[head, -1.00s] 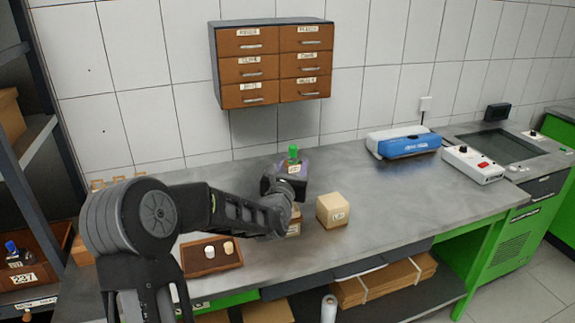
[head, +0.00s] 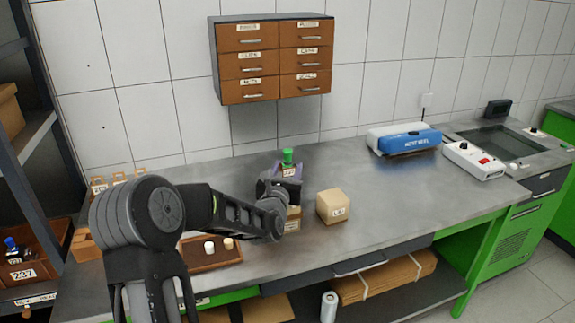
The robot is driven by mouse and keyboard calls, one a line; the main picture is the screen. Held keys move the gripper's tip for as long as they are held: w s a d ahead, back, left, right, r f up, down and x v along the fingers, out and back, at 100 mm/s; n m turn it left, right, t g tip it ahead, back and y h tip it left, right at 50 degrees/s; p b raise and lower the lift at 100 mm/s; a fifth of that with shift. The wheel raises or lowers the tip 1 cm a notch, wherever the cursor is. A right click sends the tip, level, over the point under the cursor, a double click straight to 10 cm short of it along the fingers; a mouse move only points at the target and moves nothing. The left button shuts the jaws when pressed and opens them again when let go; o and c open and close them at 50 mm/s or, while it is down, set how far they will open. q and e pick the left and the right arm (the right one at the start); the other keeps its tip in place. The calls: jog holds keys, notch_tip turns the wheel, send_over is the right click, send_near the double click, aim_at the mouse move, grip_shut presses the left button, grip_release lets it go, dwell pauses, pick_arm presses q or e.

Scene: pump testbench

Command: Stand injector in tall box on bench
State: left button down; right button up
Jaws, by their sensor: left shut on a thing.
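The injector, with its green top (head: 287,156) and a white label below it, stands about upright in my left gripper (head: 284,180) over the middle of the bench. My left gripper is shut on it. The lower end of the injector is hidden by the gripper and wrist. Just below the gripper is a tan box with a label (head: 292,224), partly covered by my wrist; I cannot tell whether the injector is inside it or only above or behind it. A second tan labelled box (head: 333,206) stands to the right on the bench (head: 390,205). My right gripper is not in view.
Small tan boxes (head: 120,178) stand at the back left. A blue and white device (head: 403,139) and a switch box (head: 474,161) stand at the right. The bench's centre right is clear.

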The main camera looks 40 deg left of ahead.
pick_arm(q)
jog(key=shift+f, duration=0.7)
jog(key=shift+f+b, duration=0.1)
jog(key=shift+b, duration=0.25)
jog(key=shift+d+f+b, duration=0.1)
jog(key=shift+b, duration=0.35)
jog(key=shift+f, duration=0.1)
jog(key=shift+f+b, duration=0.3)
jog(key=shift+b, duration=0.55)
jog(key=shift+f, duration=0.1)
dwell(0.4)
